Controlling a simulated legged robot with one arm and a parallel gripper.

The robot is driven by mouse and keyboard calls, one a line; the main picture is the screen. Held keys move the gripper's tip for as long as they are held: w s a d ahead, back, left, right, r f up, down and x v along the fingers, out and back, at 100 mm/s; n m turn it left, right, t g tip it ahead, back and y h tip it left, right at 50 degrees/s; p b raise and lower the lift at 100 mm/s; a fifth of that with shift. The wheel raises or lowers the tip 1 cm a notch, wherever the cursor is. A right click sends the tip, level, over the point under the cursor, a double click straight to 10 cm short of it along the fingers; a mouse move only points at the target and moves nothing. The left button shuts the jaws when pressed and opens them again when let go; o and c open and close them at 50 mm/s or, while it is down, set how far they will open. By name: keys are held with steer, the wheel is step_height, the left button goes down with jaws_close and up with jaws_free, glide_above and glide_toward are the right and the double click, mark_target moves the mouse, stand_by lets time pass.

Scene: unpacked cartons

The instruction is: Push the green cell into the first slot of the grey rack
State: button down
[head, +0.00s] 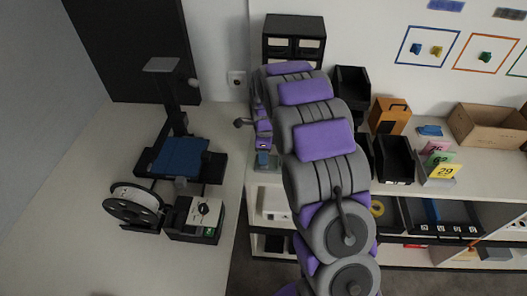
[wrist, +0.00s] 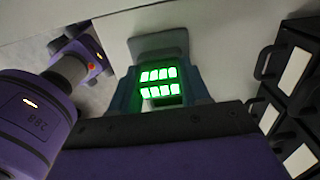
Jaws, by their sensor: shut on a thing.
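My gripper (head: 263,157) is at the left end of the long bench in the head view, small and partly hidden by my arm. In the wrist view its two blue-grey fingers (wrist: 160,92) stand on either side of the green cell (wrist: 160,82), which shows two rows of bright green lit bars. The gripper is shut on it. A grey rounded block (wrist: 158,43) lies just beyond the lit bars; I cannot tell whether it is part of the cell or of the rack. I cannot make out the grey rack or its first slot for sure in either view.
A black drawer cabinet (head: 294,27) stands at the back of the bench; its drawers (wrist: 290,70) are close on the right in the wrist view. Black bins (head: 394,158), number cards (head: 441,171) and an open carton (head: 487,125) stand to the right. A spool (head: 133,206) is at left.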

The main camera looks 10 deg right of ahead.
steer(key=shift+f, duration=0.1)
steer(key=shift+c, duration=2.3)
jaws_free()
step_height(320, 180, up, 17)
steer(key=p, duration=0.3)
steer(key=s+r+n, duration=0.3)
steer(key=s+n, duration=0.2)
steer(key=s, duration=0.5)
steer(key=s+r+n, duration=0.4)
steer(key=s+n, duration=0.1)
steer(key=s, duration=0.5)
steer(key=s+f+n+g, duration=0.1)
steer(key=s+f+n, duration=0.2)
steer(key=s+n, duration=0.8)
steer(key=s, duration=1.1)
steer(key=shift+n+g, duration=0.3)
steer(key=shift+g, duration=0.1)
